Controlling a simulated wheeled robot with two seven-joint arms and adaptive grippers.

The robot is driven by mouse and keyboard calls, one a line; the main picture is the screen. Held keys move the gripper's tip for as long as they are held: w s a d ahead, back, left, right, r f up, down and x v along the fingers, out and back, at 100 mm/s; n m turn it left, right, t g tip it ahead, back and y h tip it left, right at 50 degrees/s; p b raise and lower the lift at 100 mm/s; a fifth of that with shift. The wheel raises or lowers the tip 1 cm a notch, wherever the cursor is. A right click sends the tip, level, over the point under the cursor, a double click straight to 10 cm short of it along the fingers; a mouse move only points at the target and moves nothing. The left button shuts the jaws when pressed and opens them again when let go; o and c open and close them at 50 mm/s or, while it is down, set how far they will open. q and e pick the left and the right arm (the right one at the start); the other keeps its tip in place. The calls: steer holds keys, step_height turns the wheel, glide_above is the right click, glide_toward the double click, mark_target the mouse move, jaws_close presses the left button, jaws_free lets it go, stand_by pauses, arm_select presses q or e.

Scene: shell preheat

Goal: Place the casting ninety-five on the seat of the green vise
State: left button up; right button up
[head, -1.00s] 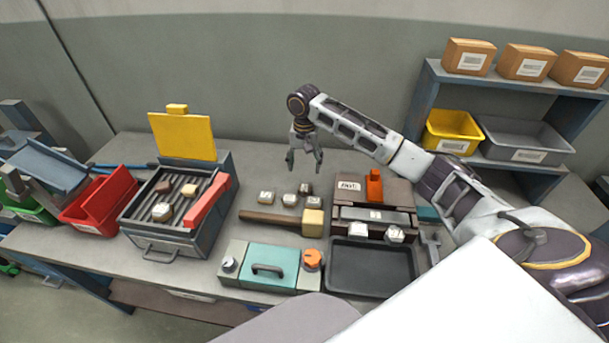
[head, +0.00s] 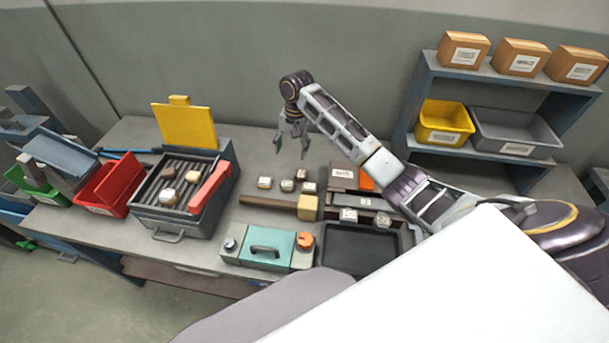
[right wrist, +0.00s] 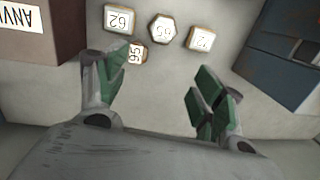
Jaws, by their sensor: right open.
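Several small labelled castings lie on the bench. The back one (head: 301,174) matches the casting in the right wrist view (right wrist: 137,55) whose upside-down label seems to read 95. It lies close to one finger, partly behind it. A hexagonal casting (right wrist: 162,28) and two others (right wrist: 119,20) (right wrist: 201,38) lie near it. My right gripper (head: 292,147) is open and empty above and behind the castings, fingers pointing down; it also shows in the right wrist view (right wrist: 165,75). I cannot clearly make out the green vise; my right arm covers the bench right of the anvil block. My left gripper is out of view.
The anvil block (head: 342,174) and a mallet (head: 270,203) flank the castings. A heater box with a raised yellow lid (head: 188,126) stands left, holding several castings. A teal control box (head: 268,241) and black tray (head: 362,247) lie in front. Shelves (head: 480,80) stand right.

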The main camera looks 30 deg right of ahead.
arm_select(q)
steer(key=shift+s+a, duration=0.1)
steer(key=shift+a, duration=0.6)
arm_select(e)
steer(key=shift+s+d+f+n+h, duration=0.1)
steer(key=shift+d+n+h, duration=0.2)
steer(key=shift+d, duration=0.55)
steer(key=shift+s+d+n+h, duration=0.1)
steer(key=shift+d+h, duration=0.3)
steer(key=shift+d, duration=0.45)
steer(key=shift+f, duration=0.1)
glide_above(301, 174)
step_height(301, 174, down, 7)
steer(key=shift+f, duration=0.15)
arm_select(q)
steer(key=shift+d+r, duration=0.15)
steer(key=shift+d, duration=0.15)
arm_select(e)
steer(key=shift+f, duration=0.6)
arm_select(q)
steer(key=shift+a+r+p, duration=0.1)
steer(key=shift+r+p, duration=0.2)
steer(key=shift+p, duration=0.15)
arm_select(e)
steer(key=shift+d+f, duration=0.1)
steer(key=shift+f, duration=2.5)
